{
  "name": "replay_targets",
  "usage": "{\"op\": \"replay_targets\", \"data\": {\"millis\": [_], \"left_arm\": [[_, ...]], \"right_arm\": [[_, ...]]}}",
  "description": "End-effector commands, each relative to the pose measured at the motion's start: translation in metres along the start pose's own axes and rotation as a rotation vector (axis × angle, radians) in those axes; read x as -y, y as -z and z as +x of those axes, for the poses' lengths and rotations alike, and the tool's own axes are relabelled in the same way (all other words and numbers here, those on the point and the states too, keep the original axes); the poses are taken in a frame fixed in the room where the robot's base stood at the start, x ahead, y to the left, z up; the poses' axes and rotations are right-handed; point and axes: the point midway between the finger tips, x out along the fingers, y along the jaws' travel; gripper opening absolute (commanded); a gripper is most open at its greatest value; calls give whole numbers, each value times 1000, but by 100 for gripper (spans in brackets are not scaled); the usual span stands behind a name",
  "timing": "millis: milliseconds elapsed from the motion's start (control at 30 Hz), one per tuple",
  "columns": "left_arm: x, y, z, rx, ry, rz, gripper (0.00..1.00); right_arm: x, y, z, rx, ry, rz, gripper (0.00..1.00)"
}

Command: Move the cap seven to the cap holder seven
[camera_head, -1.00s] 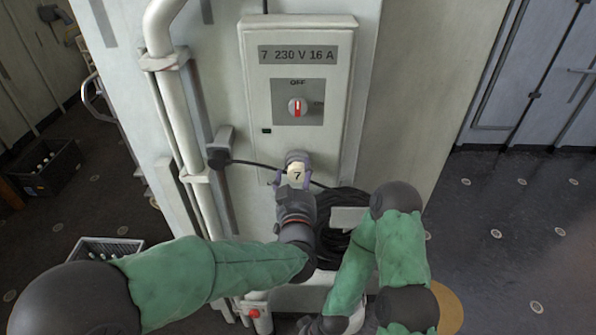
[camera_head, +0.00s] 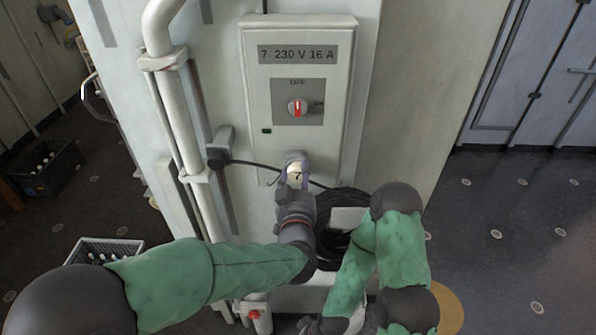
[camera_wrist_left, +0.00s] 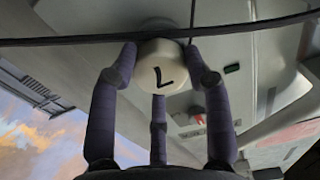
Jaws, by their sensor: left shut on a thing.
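The cap seven (camera_head: 295,176) is a cream round cap marked with a black 7, at the lower edge of the switch box. My left gripper (camera_head: 295,180) is shut on it. In the left wrist view, three purple-grey fingers are around the cap (camera_wrist_left: 162,72), and a dark cable crosses in front of its upper part. Whether the cap is still seated on the socket behind it is hidden. I cannot make out the cap holder seven for certain. My right gripper (camera_head: 322,326) is low at the bottom edge, partly cut off, its fingers unclear.
The grey switch box (camera_head: 345,60) reads "7 230 V 16 A", with a red-and-white knob (camera_head: 297,107) and a small green lamp (camera_head: 266,131). A black plug-like part (camera_head: 217,158) on a bracket at left trails a cable to a black coil (camera_head: 335,240). White pipes (camera_head: 178,110) run down the left.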

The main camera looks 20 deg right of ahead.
Motion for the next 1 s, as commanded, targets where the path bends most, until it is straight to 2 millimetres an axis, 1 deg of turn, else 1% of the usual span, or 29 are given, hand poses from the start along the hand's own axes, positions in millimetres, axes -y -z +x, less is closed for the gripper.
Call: {"op": "replay_targets", "data": {"millis": [1000], "left_arm": [[0,0,-36,0,-1,0,0]], "right_arm": [[0,0,2,0,0,0,40]]}}
